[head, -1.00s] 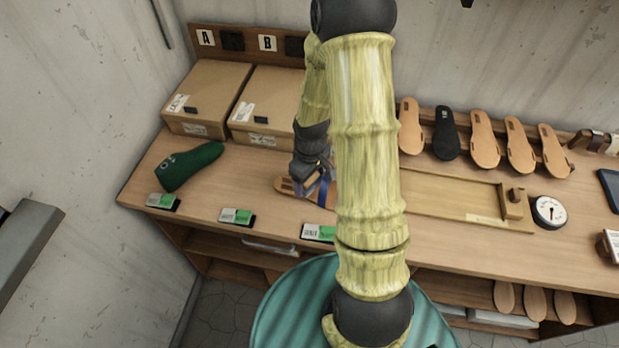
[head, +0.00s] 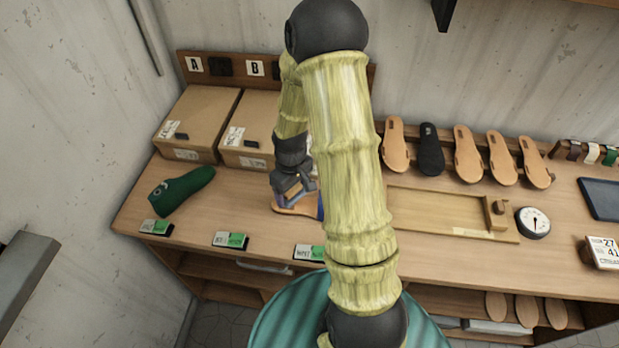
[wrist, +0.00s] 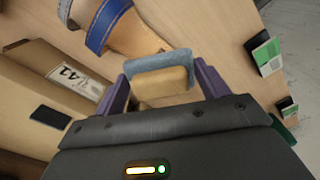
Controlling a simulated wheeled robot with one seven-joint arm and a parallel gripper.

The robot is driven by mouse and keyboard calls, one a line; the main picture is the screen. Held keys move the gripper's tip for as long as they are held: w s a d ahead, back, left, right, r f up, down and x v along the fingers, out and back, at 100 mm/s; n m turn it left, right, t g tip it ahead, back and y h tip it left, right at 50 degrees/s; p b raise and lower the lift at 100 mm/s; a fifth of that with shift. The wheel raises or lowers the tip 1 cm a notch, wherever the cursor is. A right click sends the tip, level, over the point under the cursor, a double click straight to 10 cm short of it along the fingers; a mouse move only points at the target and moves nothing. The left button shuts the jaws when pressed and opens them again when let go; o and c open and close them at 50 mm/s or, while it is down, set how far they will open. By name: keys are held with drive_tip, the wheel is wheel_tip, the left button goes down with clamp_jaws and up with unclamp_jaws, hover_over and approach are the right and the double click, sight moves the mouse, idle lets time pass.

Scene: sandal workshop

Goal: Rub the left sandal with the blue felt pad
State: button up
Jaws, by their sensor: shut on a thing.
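A tan sandal with a blue strap lies on the workbench; its tan sole (head: 283,209) and part of the blue strap (head: 320,206) show in the head view, the rest hidden by my arm. In the wrist view the sandal's sole (wrist: 138,38) and blue strap (wrist: 107,24) show just beyond the pad. My gripper (head: 294,190) is over the near end of the sole. It is shut on the tan block of the blue felt pad (wrist: 158,61). I cannot tell whether the felt touches the sole.
Two cardboard boxes (head: 197,120) stand at the back left, with a green shoe form (head: 180,190) in front. Small cards (head: 231,240) line the front edge. A wooden measuring board (head: 430,215) and dial (head: 533,222) lie right. Several soles (head: 466,153) lean at the back.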

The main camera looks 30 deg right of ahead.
drive_tip(key=w+a+m, duration=0.2)
drive_tip(key=w+a, duration=0.1)
drive_tip(key=w+a+f+m, duration=0.1)
drive_tip(key=w+a+m, duration=0.1)
drive_tip(key=w, duration=0.1)
drive_tip(key=shift+a+f, duration=0.1)
drive_tip(key=shift+a, duration=0.3)
